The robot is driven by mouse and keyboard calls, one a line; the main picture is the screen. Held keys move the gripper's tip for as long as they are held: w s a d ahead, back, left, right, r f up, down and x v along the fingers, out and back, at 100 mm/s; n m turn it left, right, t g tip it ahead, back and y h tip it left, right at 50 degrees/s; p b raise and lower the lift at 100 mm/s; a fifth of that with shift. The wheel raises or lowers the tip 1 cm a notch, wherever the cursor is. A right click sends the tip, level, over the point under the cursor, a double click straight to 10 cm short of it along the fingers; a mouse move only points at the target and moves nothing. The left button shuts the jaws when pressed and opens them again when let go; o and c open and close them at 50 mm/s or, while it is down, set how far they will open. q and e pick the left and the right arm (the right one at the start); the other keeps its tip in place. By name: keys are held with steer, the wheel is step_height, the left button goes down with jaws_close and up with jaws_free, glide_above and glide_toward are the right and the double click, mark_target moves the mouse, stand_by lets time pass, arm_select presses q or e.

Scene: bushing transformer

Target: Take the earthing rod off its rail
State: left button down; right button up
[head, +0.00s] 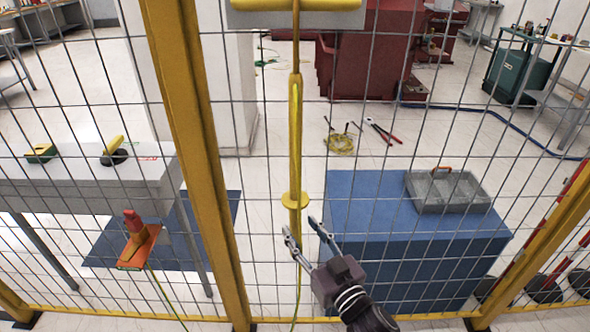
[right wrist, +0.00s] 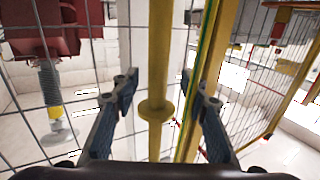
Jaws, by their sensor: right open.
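The earthing rod (head: 295,140) is a long yellow pole hanging upright in front of the mesh fence, with a round yellow collar (head: 295,200) near its lower end. Its top reaches a grey and yellow rail (head: 290,8) at the upper edge of the head view. My right gripper (head: 300,228) is open just below the collar. In the right wrist view the rod (right wrist: 159,50) and collar (right wrist: 155,110) show between the two spread fingers (right wrist: 164,85), with a gap on both sides. I cannot tell how deep the rod sits between them. My left gripper is not in view.
Wire mesh with yellow posts (head: 190,130) stands close ahead. A red and orange clamp (head: 138,243) with a green-yellow cable is at the left. Behind the mesh are a blue cabinet (head: 400,240) with a grey tray (head: 447,190) and a grey table (head: 60,180).

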mark_target(298, 222)
steer(key=x, duration=0.4)
steer(key=shift+w+r+p, duration=0.1)
steer(key=shift+w+p, duration=0.05)
steer(key=shift+p, duration=0.2)
steer(key=shift+d, duration=0.1)
jaws_close()
steer(key=shift+r, duration=0.15)
